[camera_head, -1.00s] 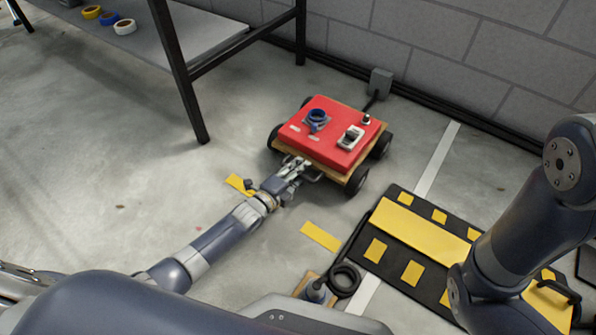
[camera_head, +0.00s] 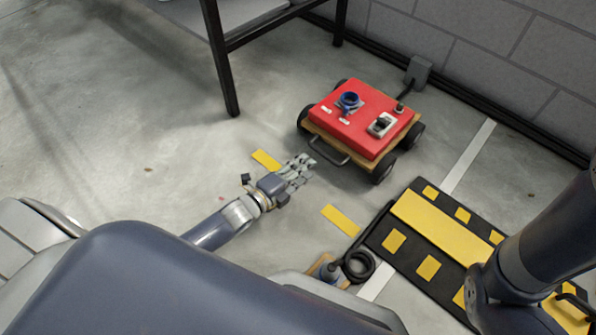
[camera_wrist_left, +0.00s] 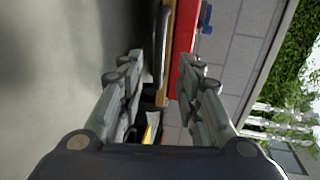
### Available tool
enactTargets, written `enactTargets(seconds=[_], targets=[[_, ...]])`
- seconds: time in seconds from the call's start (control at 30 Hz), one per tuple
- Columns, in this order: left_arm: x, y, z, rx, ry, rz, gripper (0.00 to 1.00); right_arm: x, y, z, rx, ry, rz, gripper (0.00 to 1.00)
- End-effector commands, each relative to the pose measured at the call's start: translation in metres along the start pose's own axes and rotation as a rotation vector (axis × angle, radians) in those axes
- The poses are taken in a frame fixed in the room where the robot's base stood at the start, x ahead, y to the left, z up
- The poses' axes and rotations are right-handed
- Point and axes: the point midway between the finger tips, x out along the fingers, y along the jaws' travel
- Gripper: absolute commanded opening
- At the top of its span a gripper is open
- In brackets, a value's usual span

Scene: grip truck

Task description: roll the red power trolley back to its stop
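The red power trolley (camera_head: 360,122) stands on the concrete floor near the wall, on black wheels with a wooden base. Its dark handle (camera_head: 328,152) faces my left gripper. A blue ring socket and a grey switch sit on its red top. My left gripper (camera_head: 309,165) is just short of the handle, apart from it and empty. In the left wrist view its two fingers (camera_wrist_left: 158,85) are spread, with the trolley's red side (camera_wrist_left: 183,45) and the handle (camera_wrist_left: 160,50) beyond them.
A grey box (camera_head: 419,72) is fixed at the wall behind the trolley. Yellow floor marks (camera_head: 341,220) lie in front. A black and yellow ramp (camera_head: 428,268) and a coiled black cable (camera_head: 358,266) lie at lower right. A dark-legged table (camera_head: 222,60) stands at left.

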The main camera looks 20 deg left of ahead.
Motion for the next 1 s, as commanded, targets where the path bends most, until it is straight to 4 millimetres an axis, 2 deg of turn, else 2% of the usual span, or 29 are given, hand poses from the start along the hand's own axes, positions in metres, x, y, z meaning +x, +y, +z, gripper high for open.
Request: enactTargets(seconds=[0.1, 0.23, 0.8, 0.87, 0.93, 1.0], targets=[[-0.011, 0.0, -0.001, -0.002, 0.001, 0.0, 0.32, 0.0, 0.0, 0.0, 0.0, 0.0, 0.0, 0.42], [-0.017, 0.0, 0.0, -0.001, 0.0, 0.0, 0.32, 0.0, 0.0, 0.0, 0.0, 0.0, -0.001, 0.42], [-0.017, -0.003, -0.001, -0.004, 0.002, -0.004, 0.32, 0.001, 0.0, 0.001, 0.0, -0.001, 0.0, 0.42], [-0.017, -0.012, -0.005, -0.018, 0.008, -0.019, 0.32, 0.001, 0.001, 0.004, 0.001, -0.009, 0.002, 0.42], [-0.018, -0.035, -0.014, -0.059, 0.022, -0.058, 0.32, 0.002, 0.004, 0.011, 0.003, -0.025, 0.008, 0.42], [-0.021, -0.071, -0.028, -0.125, 0.049, -0.121, 0.32, 0.002, 0.007, 0.021, 0.006, -0.051, 0.017, 0.42]])
